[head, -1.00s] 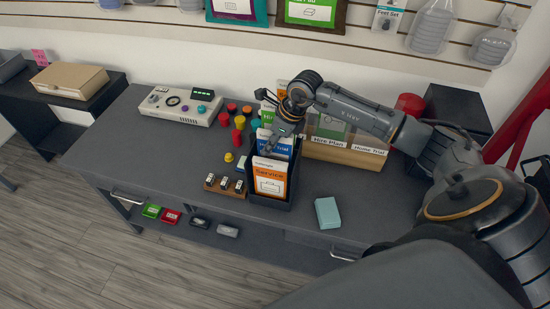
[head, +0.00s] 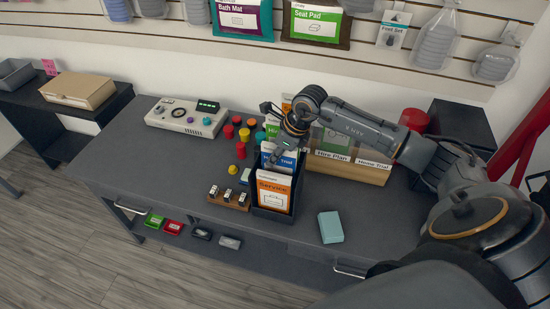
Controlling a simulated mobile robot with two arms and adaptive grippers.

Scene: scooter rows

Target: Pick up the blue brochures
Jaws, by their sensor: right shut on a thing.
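The blue brochures (head: 268,156) stand in a dark holder (head: 274,214) on the grey table, behind the orange Service brochures (head: 273,192) and in front of green ones (head: 272,126). The word "Trial" shows on their front. My right gripper (head: 284,150) reaches down from above at the top right of the blue brochures and is shut on them. They are still within the holder. The fingertips are partly hidden by the gripper itself. My left gripper is not in view.
A wooden rack (head: 345,169) with Hire Plan and Home Trial cards stands right of the holder. A teal box (head: 330,227) lies at the front.

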